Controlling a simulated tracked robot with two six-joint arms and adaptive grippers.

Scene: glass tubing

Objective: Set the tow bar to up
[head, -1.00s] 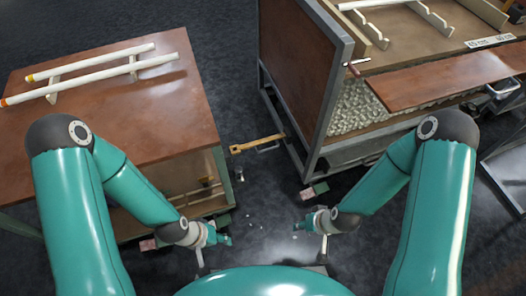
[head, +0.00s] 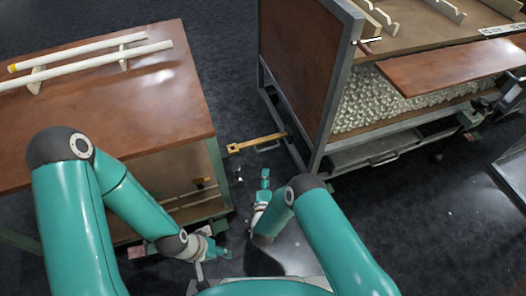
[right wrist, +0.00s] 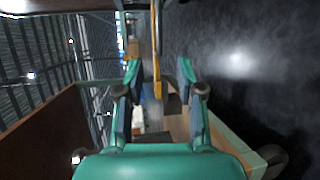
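The tow bar (head: 256,143) is a yellow-orange bar with a square, holed end at its left. It reaches from the low frame of the right cart across the gap towards the left cart, and looks lowered, roughly level. A grey loop handle (head: 267,149) hangs beside it. My right gripper (head: 265,178) is just below the bar in the head view, apart from it. In the right wrist view its fingers (right wrist: 160,70) are spread, with the yellow bar (right wrist: 157,82) showing between them, farther off. My left gripper (head: 222,246) is low beside the left cart; its fingers are unclear.
The left cart (head: 110,105) has a brown top carrying white glass tubes (head: 95,62) on supports. The right cart (head: 310,65) has a brown end panel and a bin of glass pieces (head: 385,98). Dark floor shows between the carts.

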